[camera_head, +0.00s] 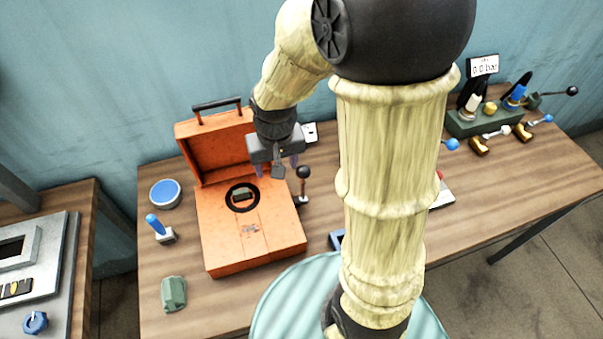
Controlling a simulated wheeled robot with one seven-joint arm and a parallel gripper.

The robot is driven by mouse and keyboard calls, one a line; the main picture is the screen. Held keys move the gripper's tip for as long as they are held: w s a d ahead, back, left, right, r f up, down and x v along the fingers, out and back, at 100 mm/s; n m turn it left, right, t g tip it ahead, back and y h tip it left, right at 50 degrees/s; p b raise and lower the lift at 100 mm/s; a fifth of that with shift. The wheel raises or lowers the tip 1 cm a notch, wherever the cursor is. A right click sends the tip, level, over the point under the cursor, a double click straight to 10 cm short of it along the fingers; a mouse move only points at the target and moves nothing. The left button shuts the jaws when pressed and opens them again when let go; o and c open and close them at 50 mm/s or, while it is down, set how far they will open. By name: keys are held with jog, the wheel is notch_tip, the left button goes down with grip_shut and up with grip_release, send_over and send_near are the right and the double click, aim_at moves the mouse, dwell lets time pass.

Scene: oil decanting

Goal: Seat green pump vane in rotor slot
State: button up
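The orange pump case (250,250) stands on the wooden table with its lid (217,150) open at the back. A round black opening (231,203) in its top holds a small dark grey-green block (243,194), perhaps the rotor; no slot can be made out. A green chunky block (174,293) lies on the table in front and left of the case; it may be the green pump vane. My gripper (276,167) points down above the back right of the case, apart from it. Its two purplish fingers are spread, with no held object clearly visible.
A black-knobbed lever (303,185) stands close right of the gripper. A blue-handled tool (157,227) and a blue-topped round tin (165,193) are left of the case. A valve block (480,121) stands far right. My arm hides the table's middle.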

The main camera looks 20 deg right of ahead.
jog(key=s+d+t, duration=0.1)
jog(key=s+d, duration=0.3)
jog(key=s, duration=0.1)
jog(key=shift+s+d+r, duration=0.15)
jog(key=shift+s+r, duration=0.2)
jog(key=shift+s, duration=0.05)
jog(key=shift+c, duration=0.2)
dwell(0.6)
